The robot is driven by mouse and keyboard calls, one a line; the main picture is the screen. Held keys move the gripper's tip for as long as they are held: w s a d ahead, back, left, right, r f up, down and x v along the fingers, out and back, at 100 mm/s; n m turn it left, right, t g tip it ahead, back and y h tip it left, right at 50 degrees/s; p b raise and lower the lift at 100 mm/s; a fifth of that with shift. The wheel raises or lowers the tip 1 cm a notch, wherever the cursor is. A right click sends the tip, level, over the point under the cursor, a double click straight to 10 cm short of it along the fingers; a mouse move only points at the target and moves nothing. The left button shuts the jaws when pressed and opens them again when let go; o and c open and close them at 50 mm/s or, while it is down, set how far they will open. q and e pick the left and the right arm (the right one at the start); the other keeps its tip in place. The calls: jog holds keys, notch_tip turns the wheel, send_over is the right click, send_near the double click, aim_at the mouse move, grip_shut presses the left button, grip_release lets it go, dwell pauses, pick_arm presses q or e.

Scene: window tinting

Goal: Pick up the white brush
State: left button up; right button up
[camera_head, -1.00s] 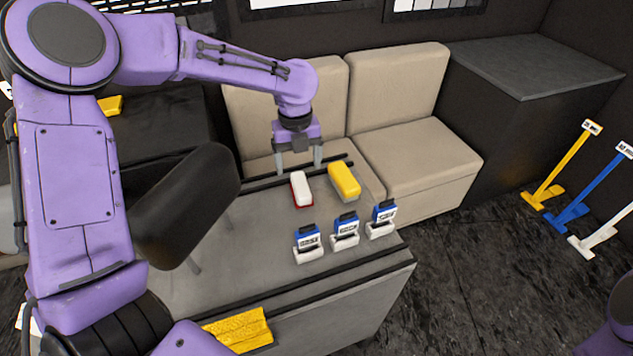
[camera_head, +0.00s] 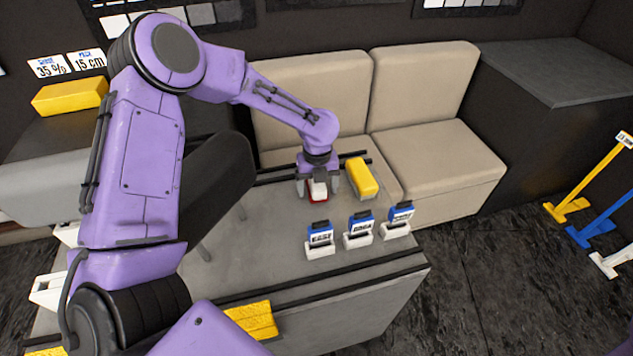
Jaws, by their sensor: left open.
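The white brush (camera_head: 319,190), a small white block with a red lower edge, lies on the grey table (camera_head: 270,240). Its far part is hidden under my left gripper (camera_head: 318,186). My left gripper points down over the brush from behind, with one finger on each side of it. The fingers are apart; I cannot tell whether they touch the brush. My right gripper is out of view.
A yellow block (camera_head: 361,178) lies close to the right of the brush. Several blue-and-white labelled holders (camera_head: 359,230) stand in front. A beige sofa (camera_head: 430,160) stands behind the table. Yellow, blue and white stands (camera_head: 568,208) are on the floor at right.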

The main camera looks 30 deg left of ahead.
pick_arm(q)
jog(key=shift+r, duration=0.1)
jog(key=c, duration=1.2)
jog(key=shift+o, duration=0.2)
notch_tip(320, 180, up, 10)
jog(key=shift+b, duration=0.6)
